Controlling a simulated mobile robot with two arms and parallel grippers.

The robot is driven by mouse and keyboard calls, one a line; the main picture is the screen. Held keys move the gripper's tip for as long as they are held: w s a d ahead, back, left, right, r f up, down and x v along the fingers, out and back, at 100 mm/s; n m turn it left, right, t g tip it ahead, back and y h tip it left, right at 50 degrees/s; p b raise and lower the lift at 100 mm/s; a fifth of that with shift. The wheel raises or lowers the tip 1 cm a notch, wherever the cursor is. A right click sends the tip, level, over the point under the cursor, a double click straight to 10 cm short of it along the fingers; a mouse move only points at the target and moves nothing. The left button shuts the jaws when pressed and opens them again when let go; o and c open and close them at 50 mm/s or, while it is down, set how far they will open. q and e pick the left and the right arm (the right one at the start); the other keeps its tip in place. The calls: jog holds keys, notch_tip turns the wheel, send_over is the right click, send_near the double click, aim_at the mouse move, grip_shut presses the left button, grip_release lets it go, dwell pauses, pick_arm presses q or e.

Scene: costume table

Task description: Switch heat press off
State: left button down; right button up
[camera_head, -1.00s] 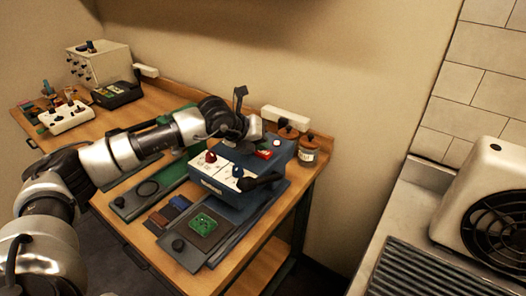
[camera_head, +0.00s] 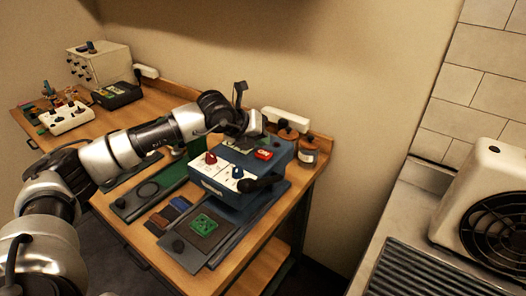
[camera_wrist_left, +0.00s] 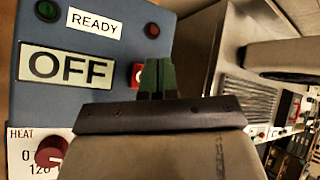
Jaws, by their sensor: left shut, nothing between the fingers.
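The heat press (camera_head: 222,186) is a blue box on the wooden table in the head view. Its blue panel (camera_wrist_left: 90,100) fills the left of the left wrist view, with a large "OFF" display (camera_wrist_left: 67,65) and a "READY" label (camera_wrist_left: 94,23). A red switch (camera_head: 263,154) sits on its top; in the wrist view its red edge with a white mark (camera_wrist_left: 138,73) shows beside my fingers, which hide the rest. My left gripper (camera_wrist_left: 157,74) is shut and empty, its green fingertips over the panel by the switch. Contact cannot be told. My right gripper is not in view.
A red knob (camera_wrist_left: 51,152) sits by the "HEAT" label. A black handle (camera_head: 262,182) projects from the press's front. A green-patterned square (camera_head: 204,225) lies on a dark plate before it. Jars (camera_head: 307,155) stand behind right. A white fan unit (camera_head: 485,200) is on the right counter.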

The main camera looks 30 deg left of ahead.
aim_at(261, 152)
pick_arm(q)
notch_tip(261, 152, up, 6)
jog(key=p, duration=0.2)
dwell(0.3)
dwell(0.5)
